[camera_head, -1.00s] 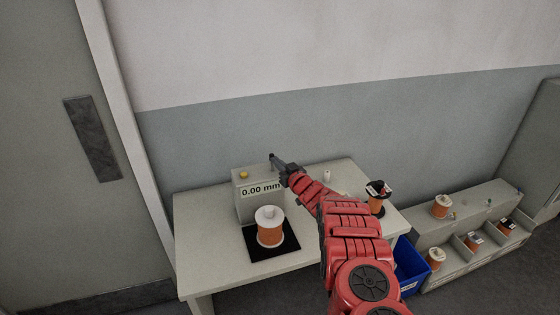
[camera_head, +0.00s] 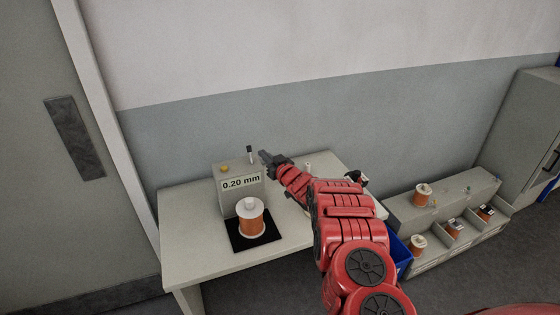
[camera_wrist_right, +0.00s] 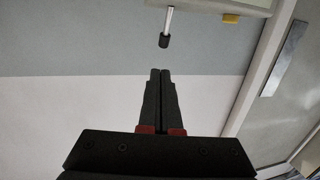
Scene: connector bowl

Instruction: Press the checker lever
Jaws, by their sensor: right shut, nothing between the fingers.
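The checker (camera_head: 240,189) is a grey box on the table, and its display reads 0.20 mm. Its lever (camera_head: 249,155) stands up at the box's top right, with a black knob on a thin metal rod. The lever also shows in the right wrist view (camera_wrist_right: 166,30), beyond my fingertips. My right gripper (camera_head: 264,156) is shut and empty, just right of the lever; a small gap shows between them. In the right wrist view its fingers (camera_wrist_right: 159,75) are together. An orange spool (camera_head: 251,219) with white flanges stands on the black mat in front of the checker. My left gripper is not in view.
A yellow button (camera_head: 224,168) sits on the checker's top left. The black mat (camera_head: 240,241) lies on the table (camera_head: 190,251). A blue bin (camera_head: 402,255) stands right of the table, beside a grey shelf unit (camera_head: 459,199) holding several spools. The table's left part is clear.

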